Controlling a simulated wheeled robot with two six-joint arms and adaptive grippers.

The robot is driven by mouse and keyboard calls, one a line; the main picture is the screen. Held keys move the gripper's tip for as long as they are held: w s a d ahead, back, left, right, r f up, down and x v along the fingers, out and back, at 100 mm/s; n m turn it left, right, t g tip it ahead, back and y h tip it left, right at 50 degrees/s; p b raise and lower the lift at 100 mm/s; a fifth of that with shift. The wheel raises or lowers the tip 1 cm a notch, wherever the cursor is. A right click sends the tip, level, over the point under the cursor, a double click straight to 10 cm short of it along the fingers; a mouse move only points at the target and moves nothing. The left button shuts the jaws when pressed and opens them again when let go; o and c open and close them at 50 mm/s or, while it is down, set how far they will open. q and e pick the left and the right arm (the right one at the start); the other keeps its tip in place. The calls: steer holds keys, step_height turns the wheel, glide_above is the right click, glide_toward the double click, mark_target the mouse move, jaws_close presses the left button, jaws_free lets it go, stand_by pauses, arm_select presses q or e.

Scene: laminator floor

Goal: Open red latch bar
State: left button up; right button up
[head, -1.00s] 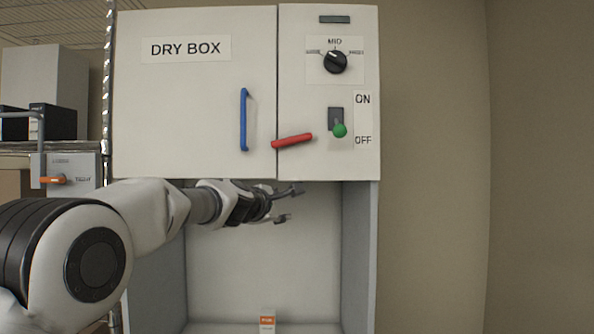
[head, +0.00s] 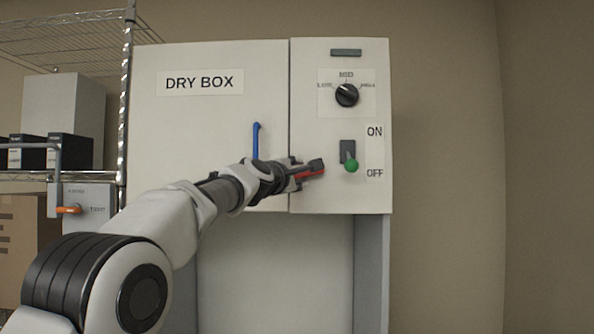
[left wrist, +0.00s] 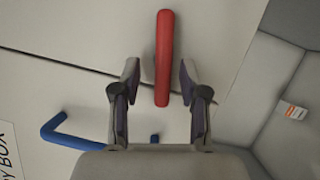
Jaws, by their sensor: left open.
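The red latch bar (head: 311,174) sits on the front of the dry box, across the seam between door and control panel, and is partly hidden by my gripper in the head view. In the left wrist view the red bar (left wrist: 163,60) stands lengthwise between my fingers, with a gap on each side. My left gripper (head: 312,170) is open at the bar; its two fingers also show in the left wrist view (left wrist: 157,82). The dry box door (head: 200,130) is closed. My right gripper is not in view.
A blue handle (head: 256,140) is on the door, left of the latch. A green-tipped switch (head: 351,165) and a black dial (head: 347,95) are on the panel to the right. A wire shelf with boxes (head: 68,150) stands at left. The wall at right is bare.

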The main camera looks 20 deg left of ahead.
arm_select(q)
steer(key=shift+w+d+f, duration=0.1)
steer(key=shift+w+f, duration=0.1)
steer(key=shift+w, duration=0.05)
jaws_close()
steer(key=n+b, duration=0.2)
steer(key=n+t+y+b, duration=0.1)
steer(key=n+b, duration=0.1)
steer(key=n, duration=0.1)
steer(key=n+t+y+b, duration=0.1)
steer(key=n+b, duration=0.1)
steer(key=shift+d+f+n, duration=0.2)
steer(key=shift+f+n, duration=0.1)
steer(key=shift+f, duration=0.1)
steer(key=n+y, duration=0.1)
steer(key=n, duration=0.1)
steer(key=n+t+y+b, duration=0.1)
steer(key=n, duration=0.2)
steer(key=shift+w+d, duration=0.1)
steer(key=shift+d, duration=0.1)
steer(key=n+y, duration=0.2)
steer(key=n, duration=0.1)
steer(key=shift+d+n, duration=0.1)
steer(key=shift+n, duration=0.2)
steer(key=shift+d+r+n+y, duration=0.1)
steer(key=shift+n+y, duration=1)
steer(key=shift+n, duration=0.9)
